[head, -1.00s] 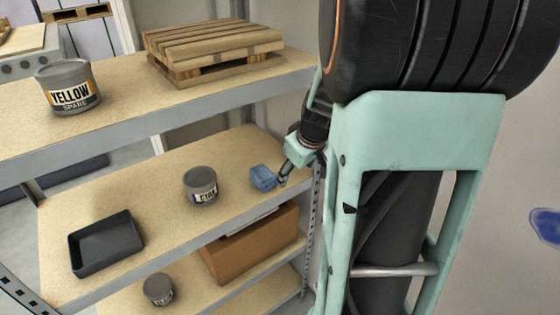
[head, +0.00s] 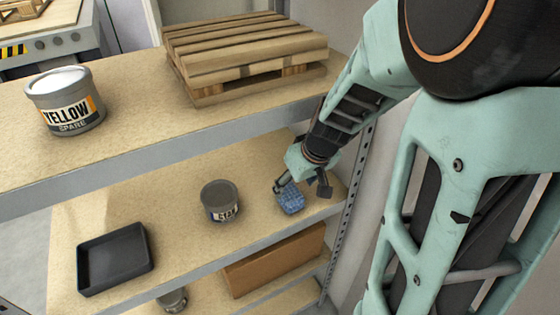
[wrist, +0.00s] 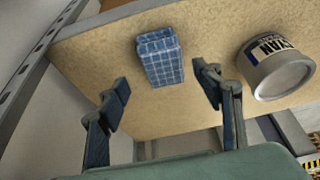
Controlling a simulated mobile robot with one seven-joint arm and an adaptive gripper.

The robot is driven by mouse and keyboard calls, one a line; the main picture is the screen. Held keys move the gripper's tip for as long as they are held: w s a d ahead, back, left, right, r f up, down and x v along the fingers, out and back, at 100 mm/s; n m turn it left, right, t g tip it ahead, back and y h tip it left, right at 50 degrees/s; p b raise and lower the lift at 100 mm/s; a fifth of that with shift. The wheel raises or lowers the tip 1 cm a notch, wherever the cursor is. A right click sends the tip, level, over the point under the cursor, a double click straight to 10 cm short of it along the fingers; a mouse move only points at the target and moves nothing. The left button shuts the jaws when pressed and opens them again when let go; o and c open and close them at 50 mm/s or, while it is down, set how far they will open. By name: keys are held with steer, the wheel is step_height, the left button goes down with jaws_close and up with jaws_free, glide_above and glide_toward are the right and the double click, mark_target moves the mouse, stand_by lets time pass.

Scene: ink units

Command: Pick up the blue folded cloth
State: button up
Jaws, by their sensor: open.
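The blue folded cloth (head: 290,203) has a checked pattern and lies on the middle shelf (head: 180,204), near its right end. In the wrist view the cloth (wrist: 160,57) sits beyond the fingertips, roughly between them and a little toward the top. My gripper (head: 301,190) is just above and beside the cloth in the head view. In the wrist view my gripper (wrist: 162,88) is open, with one finger on each side and nothing between the pads. The cloth appears apart from both fingers.
A cyan-labelled can (head: 220,201) stands left of the cloth; it also shows in the wrist view (wrist: 277,68), close to the right finger. A black tray (head: 115,258) is further left. The upper shelf holds a yellow-labelled can (head: 64,100) and a pallet (head: 245,57). A post (head: 352,205) stands right.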

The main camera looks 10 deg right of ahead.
mark_target(291, 193)
steer(key=x, duration=0.4)
steer(key=shift+s+a+f, duration=0.2)
steer(key=shift+a+f, duration=0.05)
steer(key=shift+w+f, duration=0.3)
steer(key=shift+f, duration=0.25)
steer(key=shift+c, duration=0.2)
steer(key=c, duration=1.2)
steer(key=shift+w, duration=0.1)
steer(key=shift+r, duration=0.15)
